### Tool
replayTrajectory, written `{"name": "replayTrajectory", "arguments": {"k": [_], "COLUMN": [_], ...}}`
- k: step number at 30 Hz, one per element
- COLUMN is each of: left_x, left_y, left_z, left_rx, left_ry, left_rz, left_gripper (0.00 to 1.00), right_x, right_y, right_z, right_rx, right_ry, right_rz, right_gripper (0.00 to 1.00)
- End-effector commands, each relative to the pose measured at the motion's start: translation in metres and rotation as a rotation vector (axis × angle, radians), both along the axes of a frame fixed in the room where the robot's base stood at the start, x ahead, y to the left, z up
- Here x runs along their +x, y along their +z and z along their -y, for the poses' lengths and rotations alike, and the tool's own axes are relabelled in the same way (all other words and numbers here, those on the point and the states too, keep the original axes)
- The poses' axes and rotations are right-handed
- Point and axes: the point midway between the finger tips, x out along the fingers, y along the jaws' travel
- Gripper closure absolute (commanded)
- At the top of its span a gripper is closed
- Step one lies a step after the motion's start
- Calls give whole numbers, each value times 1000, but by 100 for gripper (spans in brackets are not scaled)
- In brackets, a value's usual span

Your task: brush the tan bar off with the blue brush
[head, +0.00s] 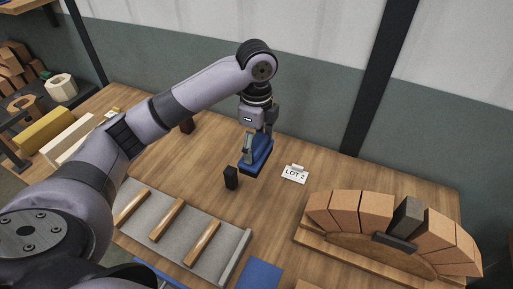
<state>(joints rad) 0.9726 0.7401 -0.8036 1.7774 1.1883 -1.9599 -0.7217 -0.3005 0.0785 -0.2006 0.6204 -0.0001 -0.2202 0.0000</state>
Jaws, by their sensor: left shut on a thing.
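My left gripper (256,142) reaches in from the upper left and is shut on the blue brush (262,158). The brush is near the back middle of the table, its dark underside low over the wood; I cannot tell whether it touches. Several tan wooden bars lie across a grey tray (227,233) at the lower left: a left bar (131,206), a middle bar (167,219) and a right bar (202,243). The brush is apart from them, behind and to the right. My right gripper is not in view.
A small black block (231,178) stands just in front of the brush. A white "LOT 2" card (294,174) is to its right. A brick arch (385,226) fills the right of the wooden table. A blue mat (261,274) lies at the front edge.

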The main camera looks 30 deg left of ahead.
Motion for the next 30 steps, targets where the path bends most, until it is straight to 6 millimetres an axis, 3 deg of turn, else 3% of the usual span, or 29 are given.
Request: {"name": "replayTrajectory", "arguments": {"k": [4,5,14,20,23,30], "left_x": [0,0,0,-3,-9,-42], "left_y": [0,0,0,0,0,-4], "left_z": [0,0,0,2,7,27], "left_rx": [-1,-1,-1,1,4,-2], "left_ry": [0,0,0,47,156,610], "left_rz": [1,1,1,5,14,32], "left_gripper": [62,31,51,52,52,52], "right_x": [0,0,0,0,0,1], "right_y": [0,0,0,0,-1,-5], "right_z": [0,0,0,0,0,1], "right_rx": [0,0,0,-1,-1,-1], "right_ry": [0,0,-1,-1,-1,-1], "right_rz": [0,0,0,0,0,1], "right_gripper": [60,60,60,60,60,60]}}
